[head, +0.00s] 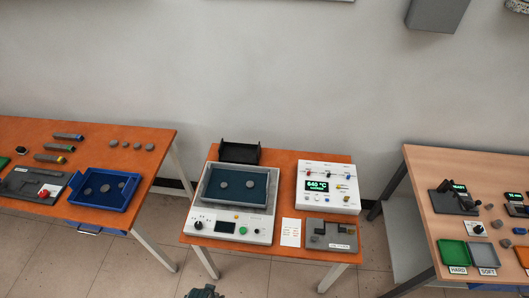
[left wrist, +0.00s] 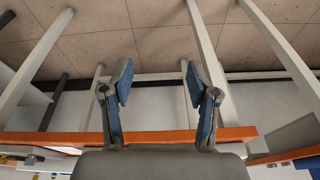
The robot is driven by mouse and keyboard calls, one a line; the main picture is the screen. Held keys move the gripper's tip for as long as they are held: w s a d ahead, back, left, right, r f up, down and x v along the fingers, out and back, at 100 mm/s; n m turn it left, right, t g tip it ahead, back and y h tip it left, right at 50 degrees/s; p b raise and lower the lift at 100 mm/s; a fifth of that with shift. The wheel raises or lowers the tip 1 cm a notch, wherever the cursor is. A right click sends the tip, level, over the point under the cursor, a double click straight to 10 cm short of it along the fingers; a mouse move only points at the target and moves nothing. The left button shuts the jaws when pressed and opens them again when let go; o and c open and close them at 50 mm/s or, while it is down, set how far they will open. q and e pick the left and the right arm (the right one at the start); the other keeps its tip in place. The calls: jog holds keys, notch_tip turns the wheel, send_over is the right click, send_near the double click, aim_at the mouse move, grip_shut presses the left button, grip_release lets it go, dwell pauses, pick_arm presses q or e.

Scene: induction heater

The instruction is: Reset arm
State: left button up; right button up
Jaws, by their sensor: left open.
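My left gripper (left wrist: 155,82) shows in the left wrist view with its two blue-padded fingers spread apart and nothing between them. An orange table edge (left wrist: 150,136) runs behind the fingers, with table legs and the tiled floor beyond. In the head view a small dark piece of my own arm or gripper (head: 204,292) shows at the bottom edge, in front of the middle table; most of it is cut off. It appears clear of the table. My right gripper is in neither view.
The middle table (head: 290,160) carries a white heater unit (head: 255,232) with a blue tray (head: 207,187), a white control box (head: 313,200) reading 640 °C, and a grey fixture (head: 345,236). Tables stand left (head: 95,130) and right (head: 440,160), with floor gaps between.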

pick_arm(q)
jog(key=s+a+f+g+b, duration=0.1)
jog(key=s+f, duration=0.3)
jog(key=f, duration=0.7)
jog(key=s+f+b, duration=0.1)
jog(key=s+f, duration=0.4)
jog(key=f, duration=0.5)
jog(key=s+a+f, duration=0.2)
jog(key=s+f, duration=0.6)
jog(key=s, duration=0.3)
jog(key=shift+s+a+f+g+b, duration=0.25)
jog(key=shift+s+a+g+b, duration=0.05)
jog(key=shift+s+g, duration=0.1)
